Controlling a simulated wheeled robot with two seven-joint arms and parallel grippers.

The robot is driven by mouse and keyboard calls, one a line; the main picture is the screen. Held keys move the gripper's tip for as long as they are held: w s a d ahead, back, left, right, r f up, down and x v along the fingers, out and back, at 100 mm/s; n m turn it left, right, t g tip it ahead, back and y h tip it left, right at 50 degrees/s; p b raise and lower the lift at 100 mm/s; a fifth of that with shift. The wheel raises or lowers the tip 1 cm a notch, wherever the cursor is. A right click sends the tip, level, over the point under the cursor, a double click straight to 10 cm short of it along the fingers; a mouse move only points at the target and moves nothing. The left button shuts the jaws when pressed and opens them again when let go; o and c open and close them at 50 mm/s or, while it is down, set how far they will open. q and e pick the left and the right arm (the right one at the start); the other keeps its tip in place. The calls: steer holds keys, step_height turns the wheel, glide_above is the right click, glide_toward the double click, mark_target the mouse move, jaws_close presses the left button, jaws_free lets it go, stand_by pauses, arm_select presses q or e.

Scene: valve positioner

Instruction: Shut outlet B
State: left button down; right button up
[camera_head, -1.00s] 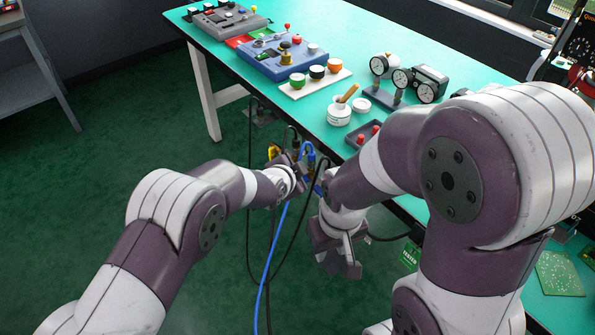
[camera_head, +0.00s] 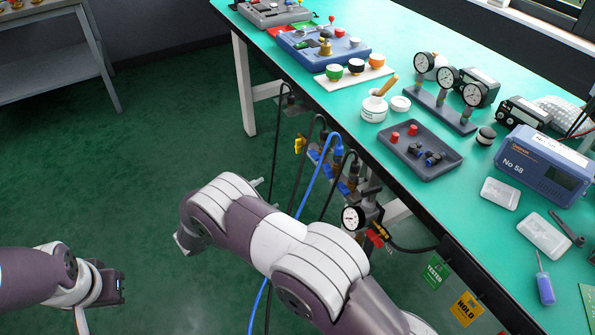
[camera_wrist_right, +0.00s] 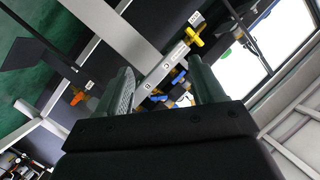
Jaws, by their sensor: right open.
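The valve manifold (camera_head: 345,183) hangs below the table's near edge, with a yellow handle (camera_head: 299,145) at its far end. My right wrist view shows its rail from close up, with a yellow handle (camera_wrist_right: 195,38), blue handles (camera_wrist_right: 180,74) and an orange handle (camera_wrist_right: 78,97). Small white tags sit along the rail; I cannot read which is outlet B. My right gripper (camera_wrist_right: 160,68) is open, its two fingers apart and apparently empty, pointing toward the rail. In the head view my right forearm largely hides it. My left gripper (camera_head: 115,285) is at lower left, away from the manifold.
A blue hose (camera_head: 303,195) and black hoses hang in front of the manifold. A pressure gauge (camera_head: 354,217) and a red handle (camera_head: 376,238) are at its near end. The table (camera_head: 420,52) holds a dark tray (camera_head: 452,160) and gauge stand.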

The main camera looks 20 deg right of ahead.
mark_target(328, 171)
steer(key=s+d+r+m+g+h, duration=0.2)
steer(key=s+r+m+g+h, duration=0.2)
steer(key=s+r+m+g, duration=0.15)
arm_select(q)
steer(key=s+f, duration=0.1)
steer(key=s+n+g, duration=0.1)
steer(key=s, duration=0.1)
steer(key=s+f+n+b, duration=0.1)
steer(key=shift+s+f+g, duration=0.3)
steer(key=shift+s+g, duration=0.05)
steer(key=shift+g, duration=0.05)
arm_select(e)
steer(key=w+d, duration=0.1)
steer(key=d, duration=1.1)
steer(key=shift+w+r+n+t, duration=0.15)
steer(key=shift+w+n+t, duration=0.2)
steer(key=shift+w, duration=0.05)
steer(key=c, duration=1.1)
